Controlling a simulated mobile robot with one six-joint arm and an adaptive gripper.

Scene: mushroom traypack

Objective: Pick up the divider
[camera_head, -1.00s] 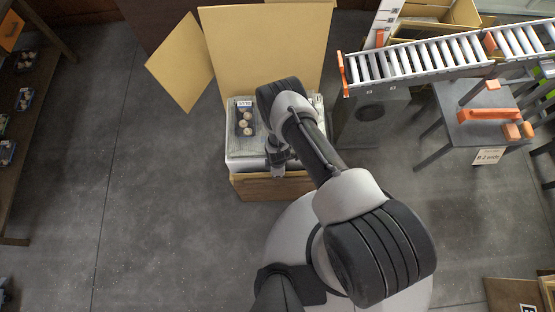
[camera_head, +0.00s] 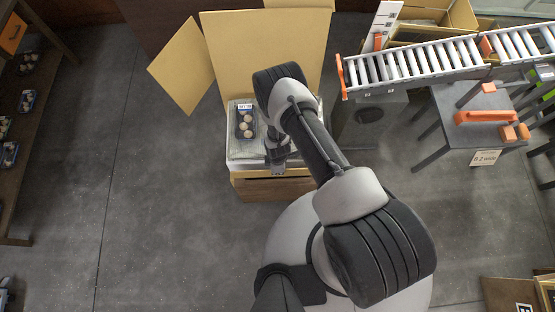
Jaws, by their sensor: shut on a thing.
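An open cardboard box (camera_head: 272,189) stands on the floor in front of my base, with its tall back flap raised. A pale, thin-looking layer (camera_head: 240,151) lies across its top, and it appears to be the divider. A dark tray of pale mushrooms (camera_head: 246,123) shows at the left of the box opening. My gripper (camera_head: 277,169) points down at the front edge of the box, at the near edge of the pale layer, and is shut on it. The fingertips are small, and the grip is hard to see. My arm hides the right part of the box opening.
A tan side flap (camera_head: 181,66) juts out to the left of the box. A roller conveyor (camera_head: 415,67) and a grey table (camera_head: 470,125) with orange parts stand to the right. A shelf with trays (camera_head: 22,150) is at far left. The floor left of the box is clear.

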